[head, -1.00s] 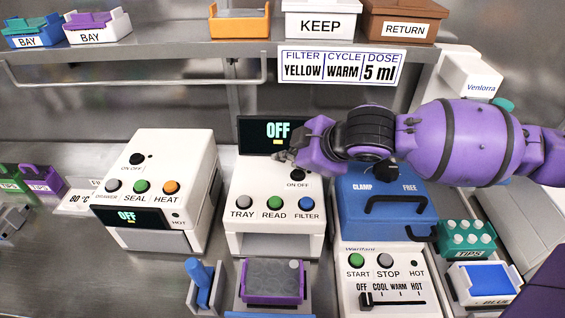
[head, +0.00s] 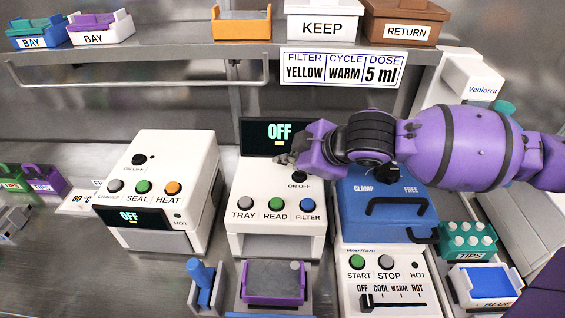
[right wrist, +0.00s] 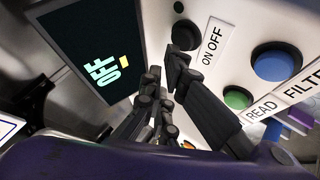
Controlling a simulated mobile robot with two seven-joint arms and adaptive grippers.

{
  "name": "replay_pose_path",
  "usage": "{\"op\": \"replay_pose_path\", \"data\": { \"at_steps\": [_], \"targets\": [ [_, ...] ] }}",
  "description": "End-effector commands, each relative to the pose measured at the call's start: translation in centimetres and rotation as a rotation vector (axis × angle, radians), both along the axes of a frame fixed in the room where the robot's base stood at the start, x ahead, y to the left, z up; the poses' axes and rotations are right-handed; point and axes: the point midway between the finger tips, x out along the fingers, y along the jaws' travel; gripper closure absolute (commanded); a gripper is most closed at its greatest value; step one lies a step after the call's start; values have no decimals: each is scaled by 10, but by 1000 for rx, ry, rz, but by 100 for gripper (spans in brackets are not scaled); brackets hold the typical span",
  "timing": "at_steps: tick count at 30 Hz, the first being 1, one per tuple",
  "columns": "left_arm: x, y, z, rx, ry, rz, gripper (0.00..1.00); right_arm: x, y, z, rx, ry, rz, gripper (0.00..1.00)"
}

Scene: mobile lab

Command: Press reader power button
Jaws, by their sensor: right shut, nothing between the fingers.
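The reader (head: 246,186) is the white box in the middle of the head view, with TRAY, READ and FILTER buttons on its sloped face. Its dark screen (head: 262,135) reads OFF, and the screen also shows in the right wrist view (right wrist: 88,40). The black power button (head: 299,177) sits above the ON OFF label; it also shows in the right wrist view (right wrist: 186,35). My right gripper (head: 287,160) is shut and empty, its fingertips (right wrist: 166,72) close beside the button. I cannot tell whether they touch it. My left gripper is not in view.
A white sealer (head: 170,155) stands left of the reader. A blue clamp box (head: 385,212) stands to the right, behind a white warmer panel (head: 400,268). A purple-framed tray (head: 273,300) lies in front. The shelf with bins (head: 190,65) runs above.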

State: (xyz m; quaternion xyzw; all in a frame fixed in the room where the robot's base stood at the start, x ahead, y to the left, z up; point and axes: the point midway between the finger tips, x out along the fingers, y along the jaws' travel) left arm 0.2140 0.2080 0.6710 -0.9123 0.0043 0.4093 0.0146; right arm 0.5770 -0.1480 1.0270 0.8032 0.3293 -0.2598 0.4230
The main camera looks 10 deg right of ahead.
Motion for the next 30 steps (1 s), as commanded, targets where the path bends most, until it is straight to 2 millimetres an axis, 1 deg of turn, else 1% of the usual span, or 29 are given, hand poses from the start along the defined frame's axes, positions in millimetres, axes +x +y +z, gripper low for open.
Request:
{"op": "replay_pose_path", "data": {
  "at_steps": [3, 30],
  "targets": [
    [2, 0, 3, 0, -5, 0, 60, -1, 0, -4, 2, 2, 0, 100],
    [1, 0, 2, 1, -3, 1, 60, 0, 0, -11, 0, 2, -1, 100]
  ]
}}
